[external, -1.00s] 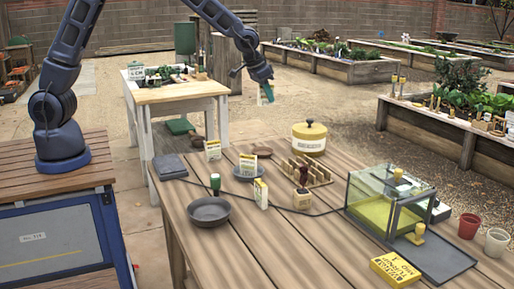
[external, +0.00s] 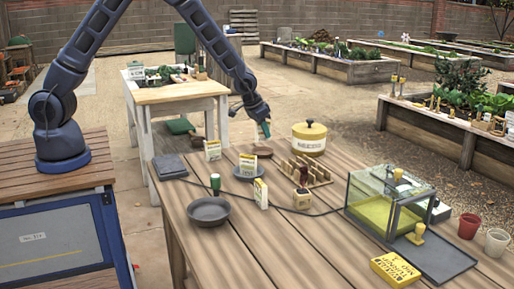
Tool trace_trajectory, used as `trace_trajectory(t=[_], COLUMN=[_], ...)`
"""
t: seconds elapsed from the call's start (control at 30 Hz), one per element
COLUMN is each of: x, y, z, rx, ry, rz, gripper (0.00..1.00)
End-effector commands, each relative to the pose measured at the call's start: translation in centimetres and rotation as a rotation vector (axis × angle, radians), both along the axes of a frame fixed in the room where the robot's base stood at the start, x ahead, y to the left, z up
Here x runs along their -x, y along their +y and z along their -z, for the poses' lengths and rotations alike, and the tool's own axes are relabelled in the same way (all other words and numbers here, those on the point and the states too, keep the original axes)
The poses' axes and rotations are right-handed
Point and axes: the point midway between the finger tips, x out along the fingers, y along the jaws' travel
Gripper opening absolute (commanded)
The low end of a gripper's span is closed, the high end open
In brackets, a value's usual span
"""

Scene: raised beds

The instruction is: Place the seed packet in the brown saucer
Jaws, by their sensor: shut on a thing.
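My gripper (external: 264,130) is shut on a seed packet, just above the brown saucer at the far edge of the wooden table. The packet is small and mostly hidden by the fingers in this view. The brown saucer (external: 263,151) lies flat on the table, directly below the gripper. I cannot tell whether the packet touches it. Other packets stand upright: one at the far left (external: 212,150), one in a dark grey saucer (external: 248,176), and one on the front part of the table (external: 261,193).
A yellow seed tin (external: 309,138) stands right of the brown saucer, with a wooden rack (external: 307,172) in front. The table's front left is clear.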

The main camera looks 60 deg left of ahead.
Motion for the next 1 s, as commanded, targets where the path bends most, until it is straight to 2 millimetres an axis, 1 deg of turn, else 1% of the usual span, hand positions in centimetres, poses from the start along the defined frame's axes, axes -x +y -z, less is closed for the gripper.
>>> trace_trajectory(t=[0.03,0.27,0.53,0.93,0.97,1.0], x=[0.0,0.0,0.0,0.0,0.0,0.0], y=[0.0,0.0,0.0,0.0,0.0,0.0], z=[0.6,1.7,5.1,5.6,5.6,5.6], rx=[0.000,0.000,0.000,0.000,0.000,0.000], ry=[0.001,0.001,0.001,0.000,0.000,0.000], rz=[0.000,0.000,0.001,0.000,0.000,0.000], gripper=[0.00,0.00,0.00,0.00,0.18,0.26])
